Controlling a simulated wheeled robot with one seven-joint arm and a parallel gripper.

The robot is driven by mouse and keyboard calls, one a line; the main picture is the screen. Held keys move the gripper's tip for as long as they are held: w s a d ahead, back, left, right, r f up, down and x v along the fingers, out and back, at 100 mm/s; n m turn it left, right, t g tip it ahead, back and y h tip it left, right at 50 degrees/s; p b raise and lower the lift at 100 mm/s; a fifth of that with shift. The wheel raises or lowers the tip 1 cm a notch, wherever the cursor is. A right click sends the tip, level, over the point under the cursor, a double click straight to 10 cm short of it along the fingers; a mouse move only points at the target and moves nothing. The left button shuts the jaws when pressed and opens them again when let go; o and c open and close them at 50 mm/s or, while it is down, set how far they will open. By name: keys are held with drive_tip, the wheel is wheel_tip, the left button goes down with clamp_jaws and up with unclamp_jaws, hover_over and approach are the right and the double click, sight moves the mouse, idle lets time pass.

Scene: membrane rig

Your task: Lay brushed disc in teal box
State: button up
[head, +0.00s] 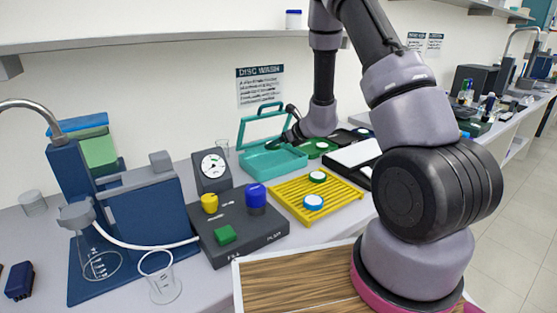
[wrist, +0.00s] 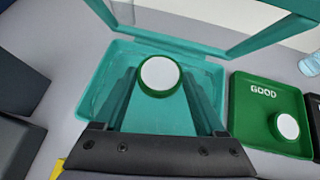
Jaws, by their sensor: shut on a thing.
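My gripper (wrist: 159,84) is shut on a round disc (wrist: 159,75) with a white top and a green rim. It holds the disc over the open teal box (wrist: 95,88), whose clear lid with a teal frame is raised at the back. In the head view my gripper (head: 290,138) is at the teal box (head: 268,168), and the held disc cannot be made out there. I cannot tell how high the disc is above the box floor, or see brush marks on it.
A green tray marked GOOD (wrist: 262,80) with a white-topped disc (wrist: 288,126) lies right of the box. A yellow rack (head: 340,193) holds a green-rimmed disc (head: 317,176) and a blue-rimmed disc (head: 313,203). A gauge (head: 213,168) stands left of the box.

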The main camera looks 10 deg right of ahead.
drive_tip(key=shift+f, duration=3.5)
drive_tip(key=shift+f, duration=0.15)
drive_tip(key=o, duration=1.4)
drive_tip(key=shift+o, duration=0.2)
